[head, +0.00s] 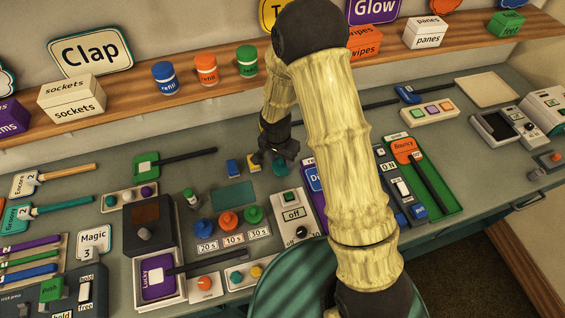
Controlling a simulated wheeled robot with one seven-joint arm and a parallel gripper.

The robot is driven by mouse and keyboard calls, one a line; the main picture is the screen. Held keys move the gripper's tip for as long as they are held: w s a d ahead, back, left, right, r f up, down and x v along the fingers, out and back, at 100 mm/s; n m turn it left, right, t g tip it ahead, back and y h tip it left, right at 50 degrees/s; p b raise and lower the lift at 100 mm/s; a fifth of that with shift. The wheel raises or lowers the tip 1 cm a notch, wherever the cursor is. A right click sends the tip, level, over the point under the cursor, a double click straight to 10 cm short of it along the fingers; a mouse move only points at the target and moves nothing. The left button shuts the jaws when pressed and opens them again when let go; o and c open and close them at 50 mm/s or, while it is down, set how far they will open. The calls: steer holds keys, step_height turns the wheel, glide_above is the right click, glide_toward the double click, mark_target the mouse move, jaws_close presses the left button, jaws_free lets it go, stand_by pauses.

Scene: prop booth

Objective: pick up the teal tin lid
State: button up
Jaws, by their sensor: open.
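A small teal piece (280,169), which looks like the teal tin lid, lies on the grey counter at the back middle in the head view. It is partly hidden by my gripper (269,160), so its full shape cannot be told. My gripper is open and empty, pointing down, just above and beside the teal piece. Whether the fingers touch it cannot be told.
A yellow piece (253,163) and a blue piece (233,167) stand just left of my gripper. A flat teal mat (233,195) lies in front. Colored knobs (229,220) and a switch box (292,214) are nearer. A shelf (130,100) runs behind.

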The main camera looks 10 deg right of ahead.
mark_target(281, 160)
jaws_close()
stand_by(0.4)
step_height(281, 160, up, 10)
steer(key=b, duration=0.1)
steer(key=shift+b, duration=0.3)
steer(key=shift+r+p, duration=0.1)
steer(key=shift+p, duration=0.25)
stand_by(0.3)
steer(key=shift+w+p, duration=0.1)
steer(key=shift+p, duration=0.35)
